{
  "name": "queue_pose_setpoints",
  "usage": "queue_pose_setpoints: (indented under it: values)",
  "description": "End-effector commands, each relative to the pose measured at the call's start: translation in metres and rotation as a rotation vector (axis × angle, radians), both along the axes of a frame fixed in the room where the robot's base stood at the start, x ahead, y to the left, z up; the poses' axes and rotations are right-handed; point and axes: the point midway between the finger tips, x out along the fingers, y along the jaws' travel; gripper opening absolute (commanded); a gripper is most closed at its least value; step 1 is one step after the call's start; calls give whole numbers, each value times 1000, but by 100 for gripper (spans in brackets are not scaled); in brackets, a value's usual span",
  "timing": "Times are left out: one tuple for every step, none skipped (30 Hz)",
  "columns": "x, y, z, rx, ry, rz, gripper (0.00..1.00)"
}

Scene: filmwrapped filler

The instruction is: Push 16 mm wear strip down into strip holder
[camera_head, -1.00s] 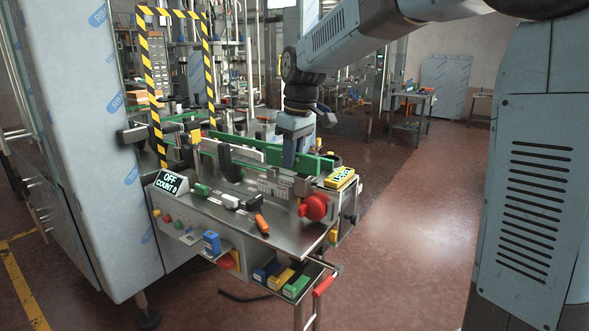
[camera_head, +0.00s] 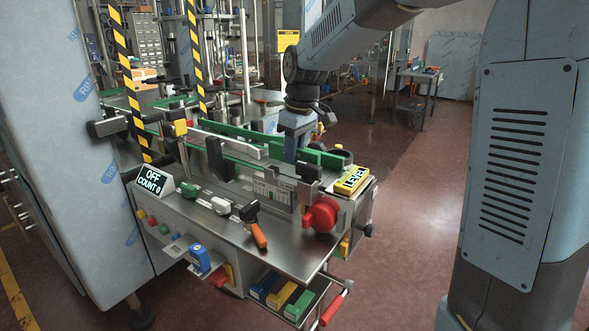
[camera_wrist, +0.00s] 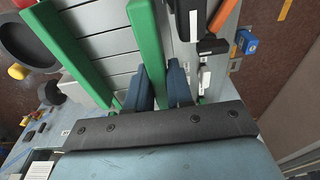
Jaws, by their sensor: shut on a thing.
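A green wear strip (camera_head: 323,158) lies along the conveyor rail on the bench, and my gripper (camera_head: 291,155) is down at it. In the wrist view, my gripper (camera_wrist: 163,90) is shut on a green strip (camera_wrist: 149,42), with one blue finger on each side. A second green strip (camera_wrist: 62,45) runs at the left over grey conveyor slats. A pale rail (camera_head: 226,142) lies in line with the strip in the head view and may be the strip holder. How deep the strip sits in it is hidden by the fingers.
A yellow LEVEL box (camera_head: 352,180), red knob (camera_head: 321,214) and orange-handled tool (camera_head: 257,231) are on the bench's near side. A display (camera_head: 152,182) reads OFF, COUNT 0. A striped post (camera_head: 196,60) stands behind. Open floor lies right.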

Motion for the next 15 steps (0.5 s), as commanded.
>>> queue_pose_setpoints:
  values:
    - [0,1,-5,0,1,2,0]
    - [-1,2,-7,0,1,3,0]
    - [-1,3,-9,0,0,5,0]
    - [-1,3,-11,0,0,5,0]
    - [-1,3,-12,0,0,6,0]
    - [-1,4,-15,0,0,6,0]
    - [-1,4,-17,0,1,6,0]
    - [-2,4,-20,-1,2,7,0]
    - [-1,4,-25,-1,2,7,0]
    - [-1,4,-29,0,1,7,0]
    - [-1,4,-33,-1,2,7,0]
    - [-2,4,-38,0,3,7,0]
    - [-2,4,-42,0,1,7,0]
    - [-2,4,-45,0,1,7,0]
    - [-1,4,-47,0,1,7,0]
